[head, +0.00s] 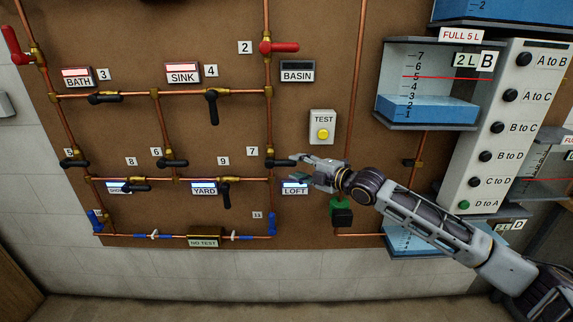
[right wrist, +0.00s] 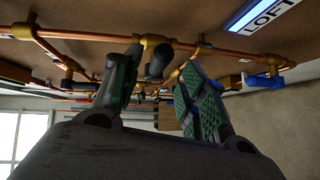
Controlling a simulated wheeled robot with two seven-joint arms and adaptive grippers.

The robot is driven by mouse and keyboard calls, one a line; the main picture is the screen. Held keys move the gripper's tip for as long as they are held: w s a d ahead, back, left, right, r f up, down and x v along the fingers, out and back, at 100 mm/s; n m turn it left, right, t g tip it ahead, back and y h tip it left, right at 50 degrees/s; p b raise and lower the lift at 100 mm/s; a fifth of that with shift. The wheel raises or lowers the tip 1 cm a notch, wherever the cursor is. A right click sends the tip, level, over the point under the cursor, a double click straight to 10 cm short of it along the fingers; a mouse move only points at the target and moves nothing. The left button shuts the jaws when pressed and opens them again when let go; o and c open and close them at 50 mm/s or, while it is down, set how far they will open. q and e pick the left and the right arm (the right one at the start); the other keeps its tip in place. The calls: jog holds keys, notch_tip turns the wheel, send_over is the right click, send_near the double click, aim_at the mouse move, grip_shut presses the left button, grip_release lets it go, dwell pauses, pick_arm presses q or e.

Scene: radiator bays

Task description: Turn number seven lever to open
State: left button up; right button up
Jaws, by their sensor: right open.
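The number seven lever (head: 279,163) is black and points right, across its vertical copper pipe, beside the "7" label (head: 252,151). My right gripper (head: 303,167) comes in from the right with its fingers at the lever's outer end. In the right wrist view its two fingers (right wrist: 163,64) stand apart, and a black lever end (right wrist: 157,65) under a brass fitting shows between them. I cannot tell whether either finger touches it. My left gripper is in neither view.
The LOFT sign (head: 294,188) is lit just below my right gripper. The TEST box (head: 322,127) with a yellow button is above it. Red lever 2 (head: 280,47) is higher on the same pipe. Water tanks (head: 428,80) and a button panel (head: 505,125) stand at the right.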

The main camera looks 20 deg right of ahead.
aim_at(289, 165)
jog(key=shift+x, duration=3)
grip_shut()
